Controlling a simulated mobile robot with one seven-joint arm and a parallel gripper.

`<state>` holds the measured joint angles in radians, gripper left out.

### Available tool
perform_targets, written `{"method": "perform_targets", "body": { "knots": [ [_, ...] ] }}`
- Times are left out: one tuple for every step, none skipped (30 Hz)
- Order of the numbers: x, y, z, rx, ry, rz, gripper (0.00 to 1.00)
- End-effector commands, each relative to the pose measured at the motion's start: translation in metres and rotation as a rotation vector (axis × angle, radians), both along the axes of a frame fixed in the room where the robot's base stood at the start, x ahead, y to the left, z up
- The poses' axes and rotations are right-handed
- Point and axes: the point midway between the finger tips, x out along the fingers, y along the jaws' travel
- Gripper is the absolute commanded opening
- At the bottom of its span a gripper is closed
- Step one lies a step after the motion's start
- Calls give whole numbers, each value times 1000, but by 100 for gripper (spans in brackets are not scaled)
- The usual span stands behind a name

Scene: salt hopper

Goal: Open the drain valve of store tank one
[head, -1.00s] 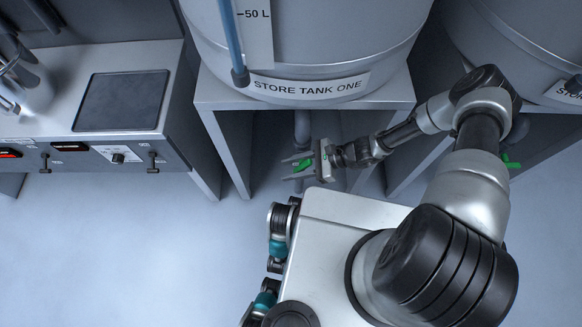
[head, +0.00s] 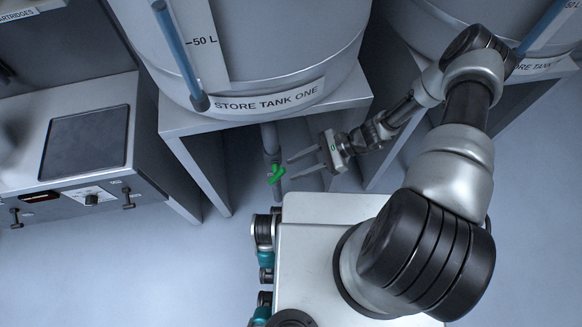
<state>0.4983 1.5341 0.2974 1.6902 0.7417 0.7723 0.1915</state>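Store tank one (head: 250,60) is a large grey tank with a name label, standing on a grey stand (head: 345,98). A drain pipe (head: 268,138) comes down under it. The green valve handle (head: 276,174) sits on this pipe and lies slanted across it, its right end higher. My gripper (head: 289,168) is just right of the handle, its two fingers spread and pointing left toward the pipe. The fingers look empty, with the handle beyond their tips. Whether a fingertip touches the handle is hard to tell.
A bench (head: 60,190) with a dark plate (head: 85,143) and small switches stands at the left. A second tank (head: 440,25) on its own stand is at the right, partly behind my arm. The floor at the lower left is clear.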

Motion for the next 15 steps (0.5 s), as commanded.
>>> {"method": "perform_targets", "body": {
  "knots": [
    [0, 0, 0, 0, 0, 0, 36],
    [0, 0, 0, 0, 0, 0, 36],
    [0, 0, 0, 0, 0, 0, 36],
    [0, 0, 0, 0, 0, 0, 36],
    [0, 0, 0, 0, 0, 0, 36],
    [0, 0, 0, 0, 0, 0, 36],
    [0, 0, -1, 3, 1, 0, 36],
    [0, 2, -4, 11, 4, -1, 36],
    [-1, 4, -10, 36, 10, -2, 36],
    [-1, 7, -16, 62, 16, -3, 36],
    [-2, 11, -22, 98, 27, -4, 36],
    [-3, 17, -30, 156, 41, -4, 36],
    [-3, 20, -35, 201, 52, -5, 36],
    [-4, 24, -39, 249, 64, -5, 36],
    [-5, 27, -42, 309, 77, -7, 36]
  ]
}}
